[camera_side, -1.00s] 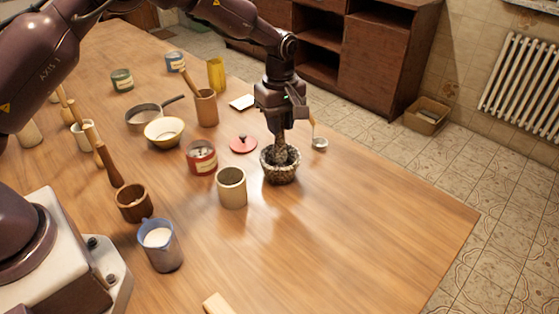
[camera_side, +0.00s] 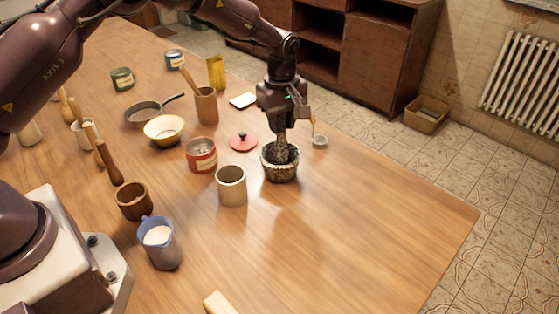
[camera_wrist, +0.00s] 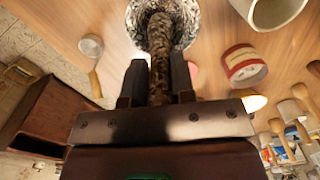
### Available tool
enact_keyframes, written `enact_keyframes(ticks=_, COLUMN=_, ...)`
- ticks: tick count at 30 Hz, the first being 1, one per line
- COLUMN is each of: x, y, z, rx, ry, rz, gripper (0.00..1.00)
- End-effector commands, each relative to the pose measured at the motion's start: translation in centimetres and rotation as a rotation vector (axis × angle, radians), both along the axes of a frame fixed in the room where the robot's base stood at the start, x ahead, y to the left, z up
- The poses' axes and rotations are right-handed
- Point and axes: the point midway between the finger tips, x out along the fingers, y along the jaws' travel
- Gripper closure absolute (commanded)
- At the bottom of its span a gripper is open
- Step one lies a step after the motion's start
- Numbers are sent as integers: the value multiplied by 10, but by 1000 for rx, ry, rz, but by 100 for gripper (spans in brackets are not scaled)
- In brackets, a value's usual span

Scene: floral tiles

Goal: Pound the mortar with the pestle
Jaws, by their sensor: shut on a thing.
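The stone mortar (camera_side: 281,172) stands upright on the wooden table, a rough speckled grey bowl. The stone pestle (camera_side: 282,150) is in my gripper (camera_side: 279,128), directly above the mortar, with its lower end inside the bowl. In the wrist view the pestle (camera_wrist: 160,45) runs between the two dark fingers of my gripper (camera_wrist: 157,82) into the mortar (camera_wrist: 186,17). The fingers are shut on the pestle. Its tip is hidden in the mortar, so I cannot tell whether it touches the bottom.
A beige cup (camera_side: 231,187), a red-labelled tin (camera_side: 201,155) and a red lid (camera_side: 243,142) stand left of the mortar. The front right of the table is clear.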

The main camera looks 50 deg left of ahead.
Motion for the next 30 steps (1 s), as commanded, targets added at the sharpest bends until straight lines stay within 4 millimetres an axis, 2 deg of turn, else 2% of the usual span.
enact_keyframes(ticks=18, x=0, y=0, z=-25, rx=0, ry=0, rz=0, gripper=100)
enact_keyframes(ticks=25, x=0, y=0, z=-22, rx=0, ry=-2, rz=0, gripper=100)
enact_keyframes(ticks=30, x=0, y=0, z=-10, rx=0, ry=-2, rz=0, gripper=100)
